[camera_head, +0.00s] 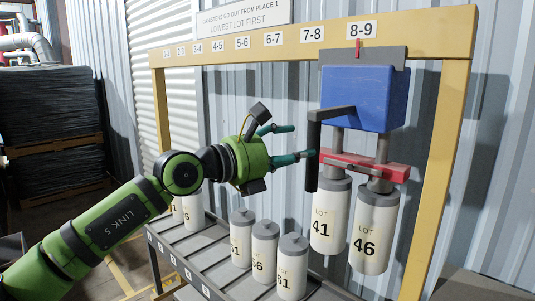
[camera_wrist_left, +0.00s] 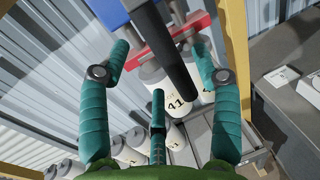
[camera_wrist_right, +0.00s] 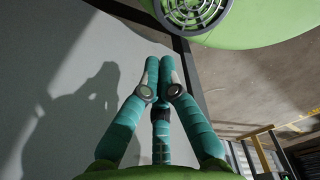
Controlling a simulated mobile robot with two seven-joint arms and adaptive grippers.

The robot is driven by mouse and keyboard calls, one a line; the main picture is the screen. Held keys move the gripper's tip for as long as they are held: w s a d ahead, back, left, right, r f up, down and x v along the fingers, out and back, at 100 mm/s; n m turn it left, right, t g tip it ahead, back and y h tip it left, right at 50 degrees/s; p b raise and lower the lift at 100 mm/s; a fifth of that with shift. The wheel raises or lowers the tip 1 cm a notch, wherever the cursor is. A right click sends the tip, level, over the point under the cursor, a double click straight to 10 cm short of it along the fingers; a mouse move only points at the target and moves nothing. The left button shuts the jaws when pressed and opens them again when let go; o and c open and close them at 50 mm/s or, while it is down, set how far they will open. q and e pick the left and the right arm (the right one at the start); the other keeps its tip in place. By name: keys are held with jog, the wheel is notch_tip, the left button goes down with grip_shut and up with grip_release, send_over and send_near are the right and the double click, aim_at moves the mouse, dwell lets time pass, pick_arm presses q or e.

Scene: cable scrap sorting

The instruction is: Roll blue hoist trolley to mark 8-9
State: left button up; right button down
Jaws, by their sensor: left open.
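The blue hoist trolley (camera_head: 363,97) hangs from the yellow beam at the right, and its red pointer (camera_head: 358,48) stands just below the 8-9 label (camera_head: 361,30), slightly left of its middle. A black handle (camera_head: 312,155) hangs down from its left side. Below, a red bar (camera_head: 365,165) carries canisters LOT 41 (camera_head: 331,217) and LOT 46 (camera_head: 373,235). My left gripper (camera_head: 293,143) is open, just left of the handle. In the left wrist view the handle (camera_wrist_left: 167,45) shows between the fingertips, with no clear contact. My right gripper (camera_wrist_right: 160,62) is shut and empty, seen only in the right wrist view.
The yellow beam (camera_head: 235,44) bears labels for several marks. Several white canisters (camera_head: 264,248) stand on the grey rack (camera_head: 205,262) below. A yellow post (camera_head: 436,180) stands right of the trolley. A grey surface (camera_wrist_left: 295,95) lies right in the left wrist view.

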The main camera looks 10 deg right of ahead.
pick_arm(q)
jog(key=v, duration=0.6)
jog(key=shift+d, duration=0.1)
